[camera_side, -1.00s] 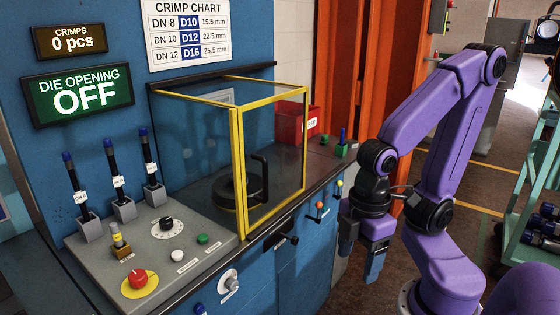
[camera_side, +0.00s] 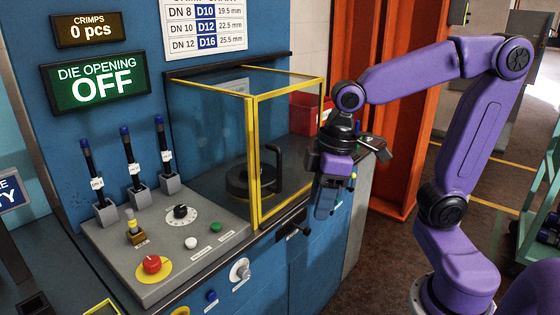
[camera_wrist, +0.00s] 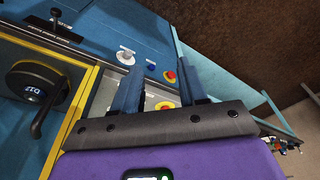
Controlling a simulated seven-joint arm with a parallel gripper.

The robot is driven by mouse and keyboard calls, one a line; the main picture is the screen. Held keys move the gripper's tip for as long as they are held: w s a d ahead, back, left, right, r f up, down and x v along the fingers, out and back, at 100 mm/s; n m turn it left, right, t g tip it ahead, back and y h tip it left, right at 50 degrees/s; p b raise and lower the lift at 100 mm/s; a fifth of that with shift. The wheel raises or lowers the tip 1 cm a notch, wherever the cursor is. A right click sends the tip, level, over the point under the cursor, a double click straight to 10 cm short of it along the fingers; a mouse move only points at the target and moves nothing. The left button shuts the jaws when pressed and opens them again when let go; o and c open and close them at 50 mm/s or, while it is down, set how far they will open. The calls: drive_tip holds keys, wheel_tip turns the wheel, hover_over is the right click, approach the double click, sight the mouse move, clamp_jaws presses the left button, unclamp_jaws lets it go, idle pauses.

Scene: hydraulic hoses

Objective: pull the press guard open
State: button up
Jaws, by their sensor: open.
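The press guard (camera_side: 256,160) is a clear box with yellow edges on the blue press, and it looks closed. Its black upright handle (camera_side: 276,168) is on the front panel, near the yellow corner post. A dark round die part (camera_side: 238,182) sits behind the panel. My gripper (camera_side: 322,212) hangs to the right of the guard, in front of the press, pointing down and apart from the handle. In the wrist view my gripper (camera_wrist: 162,78) shows two blue fingers spread with nothing between them. There, part of the guard's yellow frame (camera_wrist: 75,112) shows at left.
A control panel (camera_side: 165,235) with a red stop button (camera_side: 152,265) and a dial lies left of the guard. Several black tools stand in grey blocks behind it. A red bin (camera_side: 305,112) is behind the guard. The floor (camera_side: 385,255) between press and arm base is clear.

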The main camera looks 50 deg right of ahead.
drive_tip(key=w+d+r+m+t, duration=0.3)
drive_tip(key=w+d+r+m, duration=0.3)
drive_tip(key=w+d+r, duration=0.75)
hover_over(279, 187)
drive_tip(key=shift+h, duration=0.4)
drive_tip(key=f, duration=1.7)
drive_tip(key=shift+w+d+f, duration=0.3)
drive_tip(key=shift+d, duration=0.05)
clamp_jaws()
